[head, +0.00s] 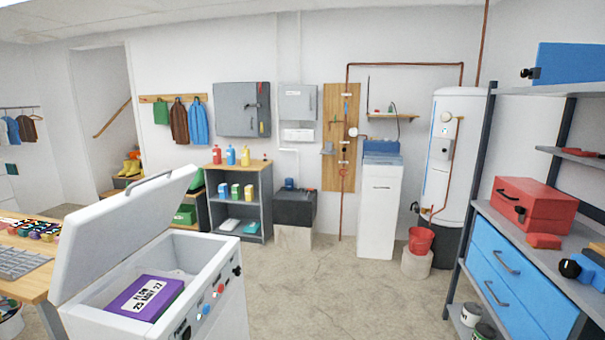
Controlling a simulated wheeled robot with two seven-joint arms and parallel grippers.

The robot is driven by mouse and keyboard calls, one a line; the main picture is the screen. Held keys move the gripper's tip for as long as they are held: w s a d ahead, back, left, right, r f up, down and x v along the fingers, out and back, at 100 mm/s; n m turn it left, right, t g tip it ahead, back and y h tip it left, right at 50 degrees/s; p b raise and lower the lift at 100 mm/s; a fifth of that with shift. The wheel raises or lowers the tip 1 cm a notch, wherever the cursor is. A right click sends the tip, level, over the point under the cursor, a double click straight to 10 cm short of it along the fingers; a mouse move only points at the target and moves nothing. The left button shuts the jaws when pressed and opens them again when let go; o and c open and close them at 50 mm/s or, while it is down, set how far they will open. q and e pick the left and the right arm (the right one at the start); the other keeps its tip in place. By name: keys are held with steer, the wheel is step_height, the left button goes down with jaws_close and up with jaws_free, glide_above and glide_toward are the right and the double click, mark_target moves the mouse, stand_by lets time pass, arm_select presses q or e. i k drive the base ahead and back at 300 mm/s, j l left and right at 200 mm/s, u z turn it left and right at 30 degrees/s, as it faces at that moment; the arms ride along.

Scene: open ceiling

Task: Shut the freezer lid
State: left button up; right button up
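The white chest freezer (230,270) stands at the lower left of the head view, close to me. Its lid (115,238) is raised and tilted back toward the left, with a grey handle (150,183) along its upper edge. The freezer's inside is open to view. A purple box (133,296) with a white label lies in it, near the front. The front panel carries several small knobs and marks. Neither of my grippers shows in this view.
A wooden table (40,260) with a keyboard-like grey item stands left of the freezer. A shelving rack (530,245) with blue drawers and a red toolbox (535,203) lines the right side. The concrete floor (340,290) between the freezer and rack is clear.

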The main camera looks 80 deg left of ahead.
mark_target(95, 238)
steer(key=u, duration=3.8)
steer(key=i+l+u, duration=0.15)
steer(key=i+l, duration=0.1)
